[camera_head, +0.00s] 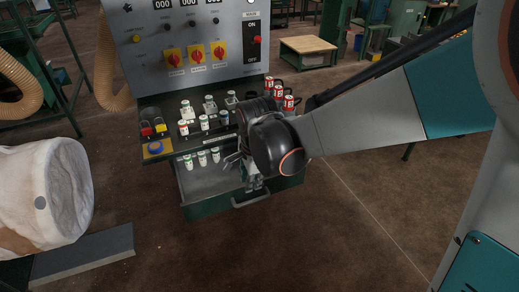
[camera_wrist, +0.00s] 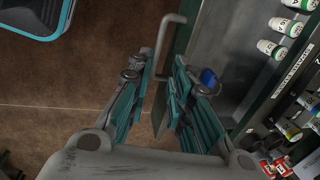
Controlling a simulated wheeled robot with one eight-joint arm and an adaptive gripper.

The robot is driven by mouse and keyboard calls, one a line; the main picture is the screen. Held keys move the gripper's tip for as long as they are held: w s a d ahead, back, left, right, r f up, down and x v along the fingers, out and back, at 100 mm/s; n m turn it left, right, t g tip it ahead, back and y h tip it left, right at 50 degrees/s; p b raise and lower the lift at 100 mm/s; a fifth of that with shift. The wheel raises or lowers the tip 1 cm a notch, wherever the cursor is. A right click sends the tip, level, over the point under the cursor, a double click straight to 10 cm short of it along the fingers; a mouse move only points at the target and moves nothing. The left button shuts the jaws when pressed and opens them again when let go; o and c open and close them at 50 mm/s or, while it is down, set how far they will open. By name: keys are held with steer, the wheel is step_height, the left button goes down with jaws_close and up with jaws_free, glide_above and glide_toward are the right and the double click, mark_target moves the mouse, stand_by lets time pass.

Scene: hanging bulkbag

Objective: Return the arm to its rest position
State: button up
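My arm reaches in from the right in the head view. My gripper (camera_head: 246,176) hangs at its end, over the right front part of an open drawer (camera_head: 197,204). In the wrist view my gripper (camera_wrist: 168,75) has its two teal-padded fingers apart. The drawer's grey bar handle (camera_wrist: 163,42) shows just beyond the gap between the fingertips; I cannot tell whether a finger touches it. I see nothing clearly held. The handle also shows in the head view (camera_head: 250,201), just below the gripper. Part of the drawer's inside is hidden behind my gripper.
A grey control panel (camera_head: 190,40) stands behind the drawer. White jars (camera_head: 203,159) are in the drawer, with more jars and red cans (camera_head: 289,103) on the ledge above. A white bulk bag (camera_head: 40,195) is at left. The floor at lower right is clear.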

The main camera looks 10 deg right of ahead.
steer(key=shift+s, duration=0.1)
steer(key=s+d+r+n+t, duration=0.5)
steer(key=s+d+r+n, duration=0.6)
steer(key=s+d+n, duration=0.3)
steer(key=shift+s+d+r+n+h, duration=0.3)
steer(key=shift+s+d+n, duration=0.1)
steer(key=shift+s+d, duration=0.35)
